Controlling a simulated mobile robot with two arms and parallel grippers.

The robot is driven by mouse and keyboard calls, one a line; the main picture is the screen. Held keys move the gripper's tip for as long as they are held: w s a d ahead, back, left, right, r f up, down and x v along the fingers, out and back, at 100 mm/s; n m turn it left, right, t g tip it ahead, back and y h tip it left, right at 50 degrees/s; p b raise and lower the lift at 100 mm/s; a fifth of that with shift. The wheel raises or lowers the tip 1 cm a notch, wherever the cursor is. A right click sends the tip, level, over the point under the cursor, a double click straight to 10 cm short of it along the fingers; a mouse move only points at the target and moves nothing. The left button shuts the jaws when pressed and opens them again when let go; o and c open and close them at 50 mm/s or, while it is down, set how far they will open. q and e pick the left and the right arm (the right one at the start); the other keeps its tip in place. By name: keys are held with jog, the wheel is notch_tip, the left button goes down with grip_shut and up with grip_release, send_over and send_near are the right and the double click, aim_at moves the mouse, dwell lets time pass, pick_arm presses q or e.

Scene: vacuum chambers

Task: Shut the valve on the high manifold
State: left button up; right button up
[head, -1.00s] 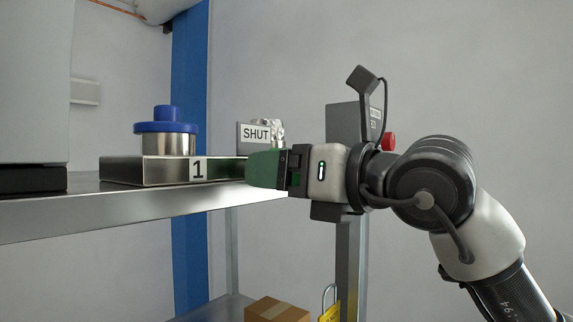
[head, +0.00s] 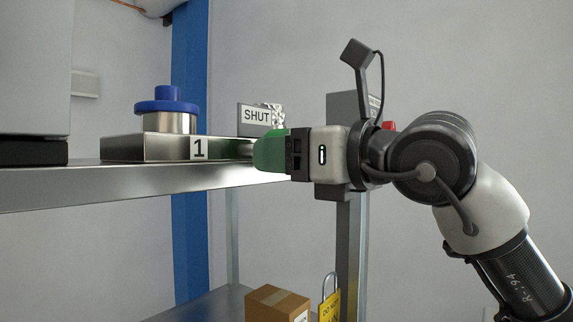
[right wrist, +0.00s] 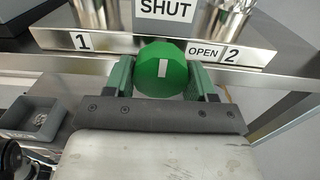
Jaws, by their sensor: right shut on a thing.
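The valve's round green knob (right wrist: 162,68) sits on the front edge of the high manifold (right wrist: 120,45), with a white mark on its face. In the right wrist view the mark points up, slightly tilted, toward the SHUT plate (right wrist: 167,8); the OPEN label (right wrist: 203,51) is to the knob's right. My right gripper (right wrist: 160,80) is shut on the knob, one green finger on each side. In the head view the right gripper (head: 268,151) is at the manifold's right end, below the SHUT plate (head: 256,116); its fingers mostly hide the knob. My left gripper is in neither view.
The manifold, marked 1, lies on a steel shelf (head: 120,185) with a blue-capped steel port (head: 166,112) on it. A grey post with a red button (head: 389,126) stands behind my right arm. A cardboard box (head: 275,303) and yellow tagged padlock (head: 329,303) are below.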

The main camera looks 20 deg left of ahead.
jog(key=shift+f+n+b, duration=0.15)
jog(key=shift+n+b, duration=0.45)
jog(key=shift+n, duration=0.3)
jog(key=n+b, duration=0.1)
jog(key=n, duration=0.1)
jog(key=shift+w+n, duration=0.15)
jog(key=shift+n, duration=0.25)
jog(key=shift+w+d+r+n+b, duration=0.15)
jog(key=shift+n+b, duration=0.2)
jog(key=shift+n, duration=0.75)
jog(key=shift+s+a+r+n+b, duration=0.1)
jog(key=shift+n+b, duration=0.25)
jog(key=shift+n, duration=0.75)
jog(key=shift+c, duration=0.2)
jog(key=o, duration=0.9)
jog(key=shift+d, duration=0.1)
